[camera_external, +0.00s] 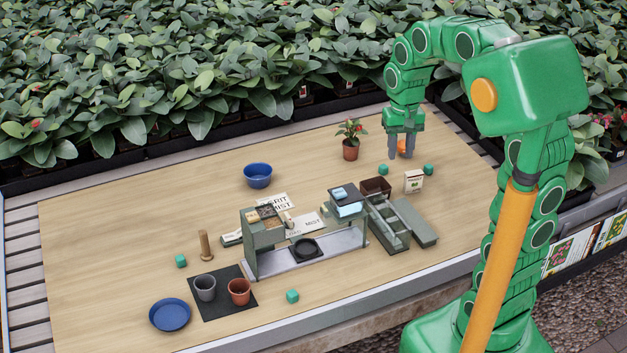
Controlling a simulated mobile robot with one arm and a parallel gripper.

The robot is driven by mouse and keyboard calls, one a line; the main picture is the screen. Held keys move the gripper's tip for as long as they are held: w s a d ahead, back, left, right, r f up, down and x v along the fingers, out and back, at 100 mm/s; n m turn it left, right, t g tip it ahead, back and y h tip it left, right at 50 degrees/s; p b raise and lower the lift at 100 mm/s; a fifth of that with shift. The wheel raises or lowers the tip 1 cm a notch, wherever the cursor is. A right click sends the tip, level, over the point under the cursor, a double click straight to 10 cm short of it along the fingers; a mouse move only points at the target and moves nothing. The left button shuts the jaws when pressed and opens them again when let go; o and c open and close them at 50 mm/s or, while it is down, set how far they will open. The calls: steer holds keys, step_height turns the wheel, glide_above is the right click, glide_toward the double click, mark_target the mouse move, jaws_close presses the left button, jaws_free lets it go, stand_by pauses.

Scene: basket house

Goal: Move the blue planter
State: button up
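A blue, bowl-shaped planter (257,180) stands upright on the wooden table, left of centre towards the back. A wider, shallow blue dish (170,315) lies at the front left. My gripper (401,152) is at the back right of the table, pointing down, well apart from both blue things. Its two grey fingers are spaced apart, with something small and orange between them; I cannot tell whether this is a held object or part of the gripper.
A potted red-flowered plant (351,148) stands just left of my gripper. A grey-green bench stand (265,240) fills the middle, with a sectioned tray (395,228) to its right. Grey (205,290) and terracotta (239,292) pots sit on a black mat (213,312). Several teal cubes are scattered.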

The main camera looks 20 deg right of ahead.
steer(key=w+a+f+m, duration=0.1)
steer(key=w+a+f, duration=0.1)
steer(key=w, duration=0.5)
steer(key=w+a+f+m, duration=0.1)
steer(key=w+a, duration=0.1)
steer(key=w, duration=0.5)
steer(key=m+t+y, duration=0.1)
steer(key=m+t, duration=0.1)
steer(key=m, duration=0.2)
glide_above(271, 173)
step_height(271, 173, down, 22)
steer(key=shift+s+d, duration=0.35)
steer(key=shift+d, duration=0.1)
steer(key=shift+f, duration=0.1)
steer(key=shift+w+a+f, duration=0.15)
steer(key=shift+a+f, duration=0.05)
steer(key=shift+f, duration=1.05)
steer(key=shift+w+a+f, duration=0.2)
steer(key=shift+f, duration=1.05)
steer(key=shift+w+a+f, duration=0.15)
steer(key=shift+a+f, duration=0.05)
steer(key=shift+f, duration=1.05)
steer(key=shift+c, duration=0.3)
jaws_close()
